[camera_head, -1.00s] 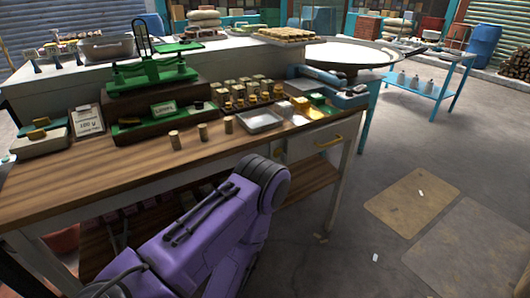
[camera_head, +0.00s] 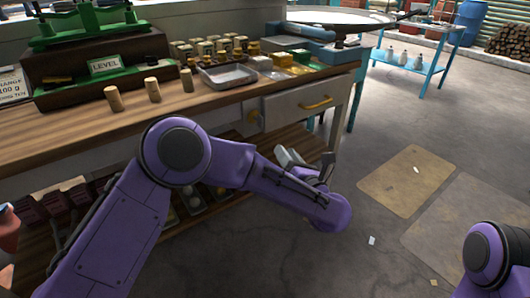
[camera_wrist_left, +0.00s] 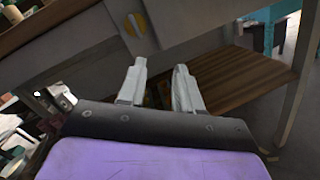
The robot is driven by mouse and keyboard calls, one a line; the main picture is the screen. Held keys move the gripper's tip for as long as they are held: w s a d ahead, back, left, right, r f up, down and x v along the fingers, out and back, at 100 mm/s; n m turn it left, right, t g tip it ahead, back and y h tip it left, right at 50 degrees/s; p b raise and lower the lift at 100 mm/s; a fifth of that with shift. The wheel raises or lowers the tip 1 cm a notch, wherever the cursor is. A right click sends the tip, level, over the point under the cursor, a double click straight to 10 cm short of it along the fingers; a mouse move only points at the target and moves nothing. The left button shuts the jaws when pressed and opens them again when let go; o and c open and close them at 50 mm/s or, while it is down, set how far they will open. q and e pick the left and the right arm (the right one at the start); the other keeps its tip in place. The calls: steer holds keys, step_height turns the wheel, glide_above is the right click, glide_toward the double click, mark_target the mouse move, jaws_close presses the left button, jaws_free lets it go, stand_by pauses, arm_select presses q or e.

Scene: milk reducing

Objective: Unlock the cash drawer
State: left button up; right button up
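The cash drawer (camera_head: 305,101) sits shut under the right end of the wooden counter, with a yellow handle on its pale front. A round brass-yellow lock knob (camera_head: 253,116) is on the panel just left of the drawer. In the left wrist view the lock knob (camera_wrist_left: 136,23) is a yellow disc with a pale bar across it, above the fingertips. My left gripper (camera_head: 304,160) is below the drawer, low and right of the knob. In the left wrist view its two pale fingers (camera_wrist_left: 158,75) are apart with nothing between them. My right gripper is out of view.
The counter (camera_head: 215,97) holds several brass weights, a metal tray (camera_head: 227,75) and a green balance scale (camera_head: 85,22). A lower wooden shelf (camera_wrist_left: 235,80) lies beneath the drawer. The floor at right is open, with flat mats (camera_head: 408,180).

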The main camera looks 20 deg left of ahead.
mark_target(265, 124)
arm_select(q)
step_height(265, 124, up, 5)
steer(key=n+g+y, duration=0.2)
steer(key=n+g, duration=0.2)
steer(key=n, duration=0.5)
steer(key=shift+t, duration=0.3)
steer(key=x, duration=0.9)
steer(key=shift+w+a+r+b, duration=0.1)
steer(key=shift+a+b, duration=0.25)
steer(key=shift+a, duration=0.05)
jaws_close()
